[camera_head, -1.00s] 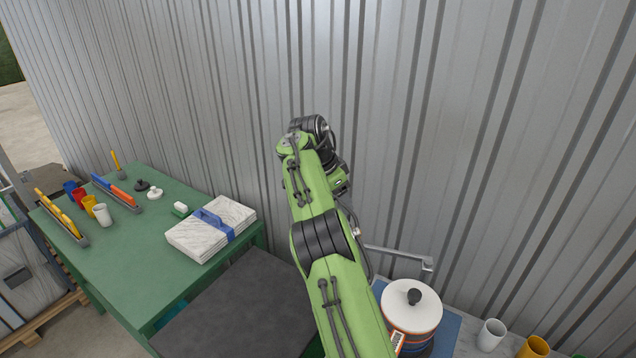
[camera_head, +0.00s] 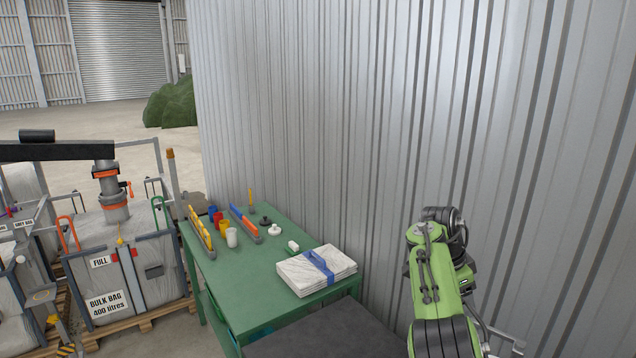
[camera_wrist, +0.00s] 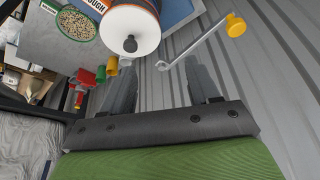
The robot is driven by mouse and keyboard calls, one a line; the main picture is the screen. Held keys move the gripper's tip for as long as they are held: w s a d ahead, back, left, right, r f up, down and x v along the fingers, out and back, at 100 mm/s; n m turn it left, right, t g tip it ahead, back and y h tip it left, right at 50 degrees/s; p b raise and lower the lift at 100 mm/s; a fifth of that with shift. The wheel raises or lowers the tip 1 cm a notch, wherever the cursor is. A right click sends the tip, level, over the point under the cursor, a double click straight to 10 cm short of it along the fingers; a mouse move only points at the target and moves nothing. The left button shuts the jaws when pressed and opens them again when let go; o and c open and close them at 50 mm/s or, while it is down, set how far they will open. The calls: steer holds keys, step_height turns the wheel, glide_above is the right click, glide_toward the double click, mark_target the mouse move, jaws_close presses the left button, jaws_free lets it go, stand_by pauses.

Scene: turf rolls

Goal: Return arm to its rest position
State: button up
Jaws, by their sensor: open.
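My arm shows in the head view at the lower right, green with dark joints, raised in front of the corrugated metal wall (camera_head: 330,130). Its jaws are not visible in the head view. In the wrist view, the two grey fingers of my gripper (camera_wrist: 162,88) stand apart with nothing between them. Beyond the fingertips is a white lid with a black knob (camera_wrist: 130,30) on a banded container. The gripper is clear of it, and no contact shows.
A green table (camera_head: 250,285) holds cups, trays and a strapped paper stack (camera_head: 316,270). A bulk bag (camera_head: 115,265) on a pallet stands left. The wall is close to my arm. In the wrist view, a metal bar with a yellow knob (camera_wrist: 236,25) lies near the fingers.

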steer(key=s+a+r+n+t+y+b, duration=0.1)
steer(key=s+a+r+n+b, duration=0.15)
steer(key=s, duration=0.35)
steer(key=s+a+r+n+t+y+b, duration=0.1)
steer(key=s+a+n, duration=0.15)
steer(key=s, duration=0.35)
steer(key=s+a+r+n+t+y+b, duration=0.1)
steer(key=s+a+r+n+b, duration=0.1)
steer(key=s+n, duration=0.35)
steer(key=s+a+f+n+b, duration=0.1)
steer(key=s+a+f+n, duration=0.1)
steer(key=s, duration=0.4)
steer(key=s+a+f+n+t+y+b, duration=0.1)
steer(key=s+a+f+n, duration=0.1)
steer(key=s+a+f, duration=0.2)
steer(key=s+a+f+n+t+b, duration=0.1)
steer(key=s+a+f+n, duration=0.1)
steer(key=s, duration=0.7)
step_height(320, 180, down, 2)
steer(key=shift+a+f, duration=0.25)
steer(key=shift+a, duration=0.4)
steer(key=shift+n, duration=0.25)
